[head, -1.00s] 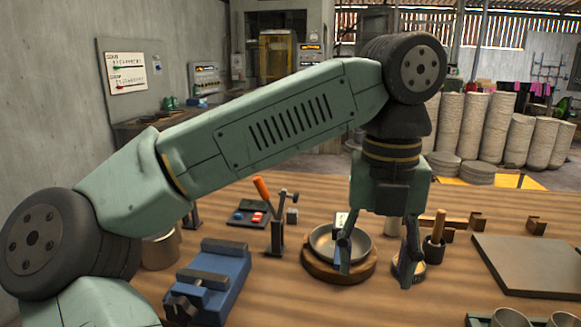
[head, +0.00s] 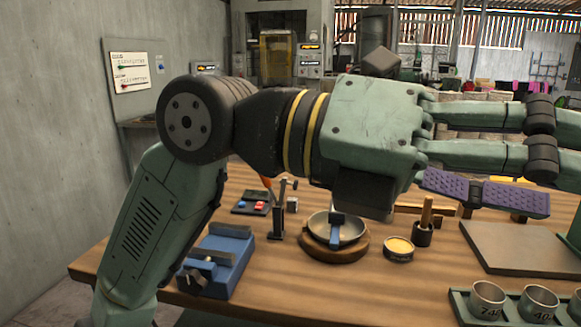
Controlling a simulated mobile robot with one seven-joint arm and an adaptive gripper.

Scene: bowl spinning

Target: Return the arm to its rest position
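My arm rises from the lower left, bends at a black joint (head: 187,122), and runs level to the right across the upper part of the head view. My gripper (head: 535,168) points right, above the table. Two green fingers with black joints lie above, and a finger with purple textured pads lies below, with a gap between them. Nothing is seen between the fingers. Their far ends are cut off by the right picture edge.
The wooden table (head: 290,288) lies below. A metal bowl (head: 352,232) sits on a round wooden base, with a blue-handled tool in it. A blue vise (head: 217,262), a small tin (head: 398,248), a grey board (head: 515,255) and numbered cups (head: 488,300) stand around it.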

